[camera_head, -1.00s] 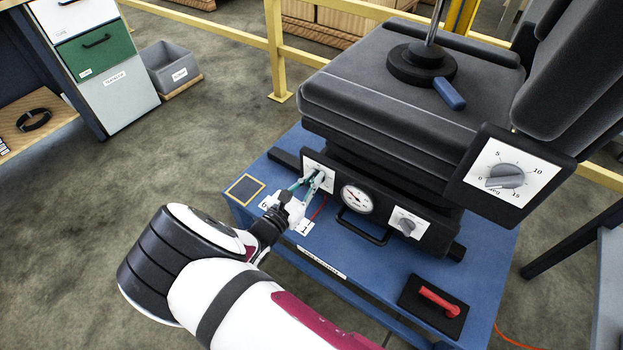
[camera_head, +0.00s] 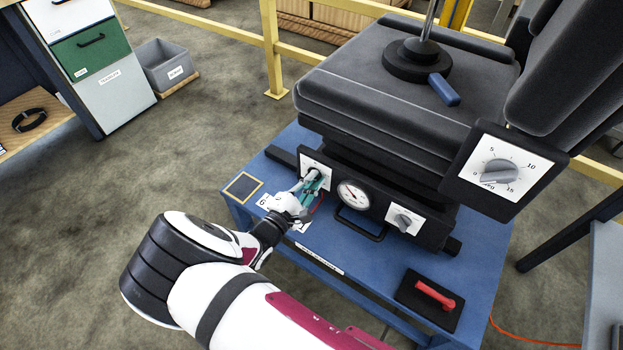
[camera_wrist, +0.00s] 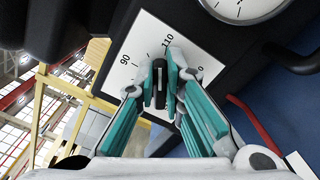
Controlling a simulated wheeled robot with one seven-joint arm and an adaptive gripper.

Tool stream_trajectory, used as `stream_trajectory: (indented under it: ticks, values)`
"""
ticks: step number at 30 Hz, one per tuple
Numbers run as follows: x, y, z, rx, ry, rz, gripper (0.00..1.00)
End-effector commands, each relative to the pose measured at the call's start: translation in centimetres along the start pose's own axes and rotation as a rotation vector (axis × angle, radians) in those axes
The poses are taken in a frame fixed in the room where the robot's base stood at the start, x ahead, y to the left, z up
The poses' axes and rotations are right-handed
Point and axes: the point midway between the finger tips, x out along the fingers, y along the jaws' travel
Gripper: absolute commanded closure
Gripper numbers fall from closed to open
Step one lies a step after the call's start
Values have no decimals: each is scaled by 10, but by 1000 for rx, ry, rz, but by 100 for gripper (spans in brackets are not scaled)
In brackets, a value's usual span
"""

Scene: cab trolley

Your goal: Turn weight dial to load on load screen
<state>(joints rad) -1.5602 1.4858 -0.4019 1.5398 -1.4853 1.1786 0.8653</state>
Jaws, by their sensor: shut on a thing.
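The weight dial's white plate (camera_head: 312,162) is on the left of the seat base's front panel. In the wrist view the plate (camera_wrist: 128,58) shows the marks 90 and 110 and, at right, part of another mark. My gripper (camera_head: 312,181) reaches the dial from the front. In the wrist view my gripper (camera_wrist: 160,82) is shut on the dark knob (camera_wrist: 159,72), with teal-sided fingers on both sides. A load screen cannot be made out.
A round gauge (camera_head: 353,195) with a red needle is right of the dial, above a black handle (camera_head: 360,224). A smaller knob (camera_head: 404,221) is farther right. A red lever (camera_head: 434,293) lies on the blue platform (camera_head: 370,275). A larger dial (camera_head: 499,172) is beside the seat.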

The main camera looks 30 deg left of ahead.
Motion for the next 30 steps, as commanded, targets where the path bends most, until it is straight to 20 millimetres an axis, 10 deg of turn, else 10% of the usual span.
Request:
stream_trajectory:
  ticks: [27, 30]
  values:
    - [-2, -4, 0, 175, -1, -3, 100]
    - [-1, -4, 0, 174, -1, -2, 70]
